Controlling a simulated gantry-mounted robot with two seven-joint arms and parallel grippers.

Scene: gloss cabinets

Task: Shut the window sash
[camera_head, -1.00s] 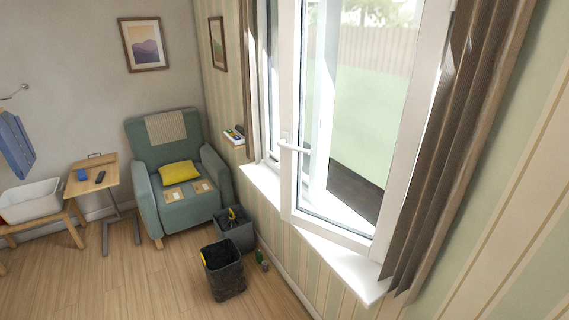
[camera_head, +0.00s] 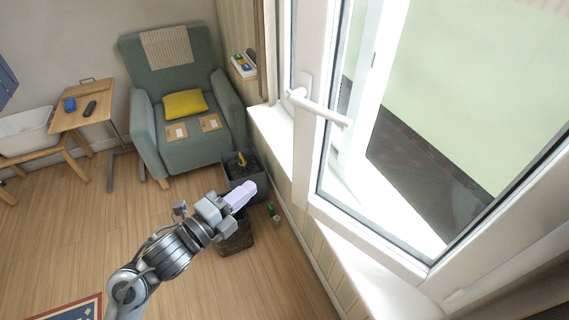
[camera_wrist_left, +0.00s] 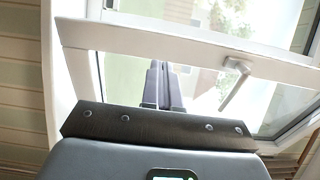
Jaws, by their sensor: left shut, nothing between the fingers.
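The window sash (camera_head: 375,240) is a white frame around a glass pane, swung inward and standing open over the sill. Its white handle (camera_head: 325,110) sticks out sideways from the near-vertical stile. My left gripper (camera_head: 247,192) is shut and empty, with pale lilac fingers, in the air left of the sash and below the handle, apart from both. The left wrist view shows the fingers (camera_wrist_left: 164,84) in front of the sash stile (camera_wrist_left: 110,38), with the handle (camera_wrist_left: 236,85) to their right. My right gripper is out of view.
The white sill (camera_head: 272,133) runs under the window. A green armchair (camera_head: 185,70) with a yellow cushion stands at the back. A grey bin (camera_head: 243,180) and a darker one (camera_head: 237,238) stand by the wall, the latter partly behind my gripper. A small wooden table (camera_head: 85,105) is at left.

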